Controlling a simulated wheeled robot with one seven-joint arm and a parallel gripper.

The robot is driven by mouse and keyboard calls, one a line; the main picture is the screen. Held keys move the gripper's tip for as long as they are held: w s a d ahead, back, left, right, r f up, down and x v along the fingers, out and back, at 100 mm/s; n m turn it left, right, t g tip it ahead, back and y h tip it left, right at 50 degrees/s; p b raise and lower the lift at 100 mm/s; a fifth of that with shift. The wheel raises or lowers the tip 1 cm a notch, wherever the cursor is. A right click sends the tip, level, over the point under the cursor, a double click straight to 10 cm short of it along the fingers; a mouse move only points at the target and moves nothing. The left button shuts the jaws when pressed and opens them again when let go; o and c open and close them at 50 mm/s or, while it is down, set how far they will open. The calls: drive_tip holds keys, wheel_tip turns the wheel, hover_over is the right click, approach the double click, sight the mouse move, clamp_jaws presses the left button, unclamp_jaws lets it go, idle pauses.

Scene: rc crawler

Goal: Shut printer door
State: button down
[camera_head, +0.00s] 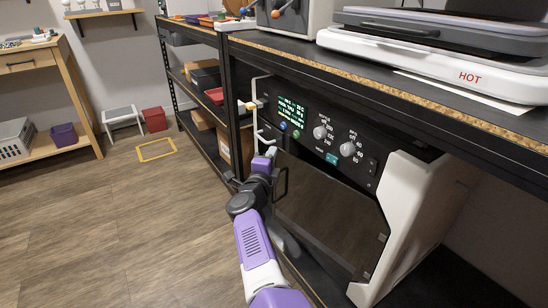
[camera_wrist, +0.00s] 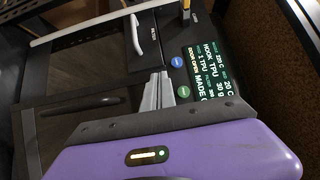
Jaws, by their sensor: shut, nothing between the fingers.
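The printer (camera_head: 372,178) is a black-fronted machine with white sides, a lit green display (camera_head: 291,112) and knobs, under the black workbench. A yellow line on the display in the wrist view (camera_wrist: 205,85) seems to read "DOOR OPEN". The dark, glossy printer door (camera_head: 335,215) is below the controls, with a black handle (camera_head: 281,184) at its left. How far it stands open is hard to tell. My gripper (camera_head: 269,153) is shut and empty, near the door's upper left, below the buttons. Its grey fingertips show in the wrist view (camera_wrist: 160,88) beside the buttons; contact is unclear.
The workbench top (camera_head: 400,70) overhangs the printer and carries a white and grey press marked HOT (camera_head: 440,60). A black shelf with bins (camera_head: 206,78) stands at the left. The wooden floor (camera_head: 130,215) is open at front left; a yellow frame (camera_head: 156,149) lies on it.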

sight(279, 151)
drive_tip(key=shift+w+d+b, duration=0.8)
drive_tip(key=shift+w+d, duration=0.25)
drive_tip(key=shift+d, duration=0.1)
